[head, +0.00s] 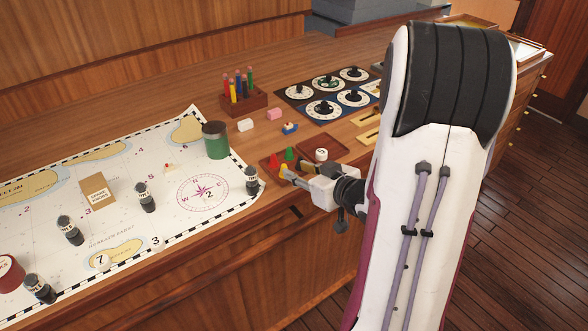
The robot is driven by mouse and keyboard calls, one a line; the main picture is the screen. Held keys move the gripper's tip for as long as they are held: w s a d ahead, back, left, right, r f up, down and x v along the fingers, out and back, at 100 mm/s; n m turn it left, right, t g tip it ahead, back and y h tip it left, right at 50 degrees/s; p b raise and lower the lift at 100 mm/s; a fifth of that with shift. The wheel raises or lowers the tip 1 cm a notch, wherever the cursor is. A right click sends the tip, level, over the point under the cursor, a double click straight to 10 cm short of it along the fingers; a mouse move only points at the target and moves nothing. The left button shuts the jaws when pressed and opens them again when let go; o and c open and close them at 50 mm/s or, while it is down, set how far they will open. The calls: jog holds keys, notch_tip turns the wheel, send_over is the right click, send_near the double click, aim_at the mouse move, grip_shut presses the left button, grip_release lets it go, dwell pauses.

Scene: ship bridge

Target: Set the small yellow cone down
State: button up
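The small yellow cone (283,170) shows at the tips of my gripper (288,175), over the near edge of a small reddish-brown tray (267,166). My gripper points left and appears shut on the cone. The fingers hide part of it, and I cannot tell whether its base touches the tray. A red cone (275,160) and a green cone (289,155) stand in the tray just behind it.
A white round piece (321,155) stands right of the cones. A pen block (243,98) and dial panel (325,92) are behind. Bare wood lies left of the pens.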

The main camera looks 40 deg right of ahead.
jog(key=shift+s+r, duration=0.15)
jog(key=shift+s, duration=0.2)
dwell(0.5)
jog(key=shift+w+a+r+g+h, duration=0.15)
jog(key=shift+r+g+h, duration=0.15)
jog(key=shift+r, duration=0.2)
jog(key=shift+w+a+r+g+h, duration=0.1)
jog(key=shift+r+g+h, duration=0.1)
jog(key=shift+r+h, duration=0.25)
jog(key=s+a+r+g+h, duration=0.2)
jog(key=s+a+r+g, duration=0.2)
jog(key=s+a+r, duration=0.35)
jog(key=s+a+r+g+y, duration=0.1)
jog(key=s+a+g+y, duration=0.2)
jog(key=s+a, duration=1.2)
jog(key=shift+s+y, duration=0.2)
jog(key=shift+y, duration=0.15)
jog(key=shift+a+r, duration=0.1)
